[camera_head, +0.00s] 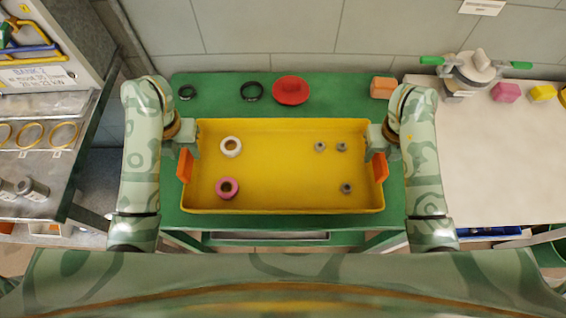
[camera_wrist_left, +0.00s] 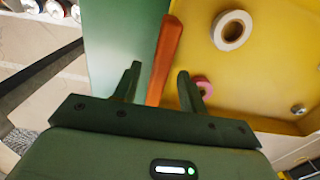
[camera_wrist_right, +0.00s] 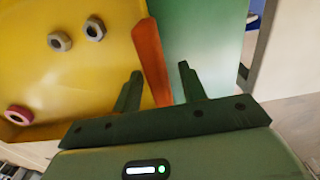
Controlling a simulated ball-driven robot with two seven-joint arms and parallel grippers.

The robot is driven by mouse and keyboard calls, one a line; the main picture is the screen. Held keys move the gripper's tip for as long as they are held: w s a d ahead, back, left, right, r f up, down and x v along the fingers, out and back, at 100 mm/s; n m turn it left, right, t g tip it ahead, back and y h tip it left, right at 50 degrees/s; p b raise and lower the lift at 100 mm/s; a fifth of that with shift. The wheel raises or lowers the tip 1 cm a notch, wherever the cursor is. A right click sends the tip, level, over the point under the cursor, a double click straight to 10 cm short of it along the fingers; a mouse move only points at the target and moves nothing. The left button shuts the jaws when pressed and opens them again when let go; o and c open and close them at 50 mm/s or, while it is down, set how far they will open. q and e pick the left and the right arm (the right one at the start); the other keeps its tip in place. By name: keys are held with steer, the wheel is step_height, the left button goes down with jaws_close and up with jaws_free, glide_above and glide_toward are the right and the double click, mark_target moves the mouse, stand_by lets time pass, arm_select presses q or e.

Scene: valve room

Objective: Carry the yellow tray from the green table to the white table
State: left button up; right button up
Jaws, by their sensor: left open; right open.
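The yellow tray (camera_head: 270,180) sits on the green table (camera_head: 220,95). It holds a white ring (camera_head: 231,147), a pink ring (camera_head: 227,188) and three grey nuts (camera_head: 341,147). My left gripper (camera_head: 186,148) is open at the tray's left orange handle (camera_head: 185,165); in the left wrist view its fingers (camera_wrist_left: 160,82) stand either side of the handle's line. My right gripper (camera_head: 379,150) is open at the right orange handle (camera_head: 379,167); in the right wrist view its fingers (camera_wrist_right: 160,80) straddle that handle's line. The white table (camera_head: 480,160) stands at the right.
Behind the tray are black rings (camera_head: 252,91), a red disc-shaped object (camera_head: 290,91) and an orange block (camera_head: 382,87).

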arm_select(q)
steer(key=shift+f, duration=1.4)
arm_select(e)
steer(key=shift+f, duration=1.45)
arm_select(q)
jaws_close()
arm_select(e)
jaws_close()
arm_select(q)
steer(key=shift+w, duration=0.1)
arm_select(e)
steer(key=shift+w+r, duration=0.1)
